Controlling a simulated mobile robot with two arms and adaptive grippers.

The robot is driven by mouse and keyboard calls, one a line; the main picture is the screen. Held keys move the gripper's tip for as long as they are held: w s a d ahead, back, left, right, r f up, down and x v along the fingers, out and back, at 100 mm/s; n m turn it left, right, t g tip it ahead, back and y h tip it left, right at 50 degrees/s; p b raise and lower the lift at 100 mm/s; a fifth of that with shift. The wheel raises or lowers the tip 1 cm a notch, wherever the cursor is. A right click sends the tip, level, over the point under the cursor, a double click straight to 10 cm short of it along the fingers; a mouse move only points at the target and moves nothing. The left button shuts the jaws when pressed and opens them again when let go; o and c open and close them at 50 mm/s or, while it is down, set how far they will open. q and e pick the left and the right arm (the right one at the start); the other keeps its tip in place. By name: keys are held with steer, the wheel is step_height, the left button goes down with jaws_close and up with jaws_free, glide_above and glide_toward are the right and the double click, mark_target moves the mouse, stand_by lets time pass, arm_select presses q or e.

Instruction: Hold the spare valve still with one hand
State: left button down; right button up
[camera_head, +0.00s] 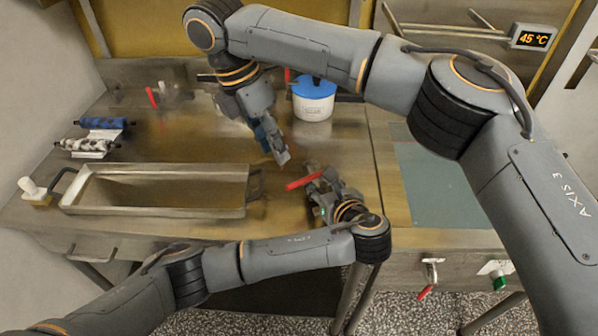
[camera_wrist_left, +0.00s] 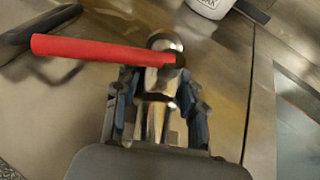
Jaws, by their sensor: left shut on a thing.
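The spare valve, with a red lever (camera_head: 304,182) and a metal body, is at the right middle of the steel table in the head view. In the left wrist view its red lever (camera_wrist_left: 100,50) points left from the shiny body (camera_wrist_left: 157,82). My left gripper (camera_head: 324,192) is shut on the valve body, one finger on each side, and the fingers partly hide it. My right gripper (camera_head: 280,153) hangs over the table just behind and left of the valve, apart from it. Its fingertips are too small to judge.
An open steel trough (camera_head: 155,209) stands at the left. A white tub with a blue lid (camera_head: 314,99) stands behind. A blue-grey panel (camera_head: 435,185) is at the right.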

mark_target(306, 180)
steer(key=shift+t+h, duration=0.6)
steer(key=shift+h, duration=0.2)
steer(key=x, duration=1.1)
steer(key=shift+w+d+r, duration=0.15)
steer(key=shift+w+r, duration=0.05)
steer(key=shift+w, duration=0.2)
steer(key=shift+c, duration=0.4)
jaws_close()
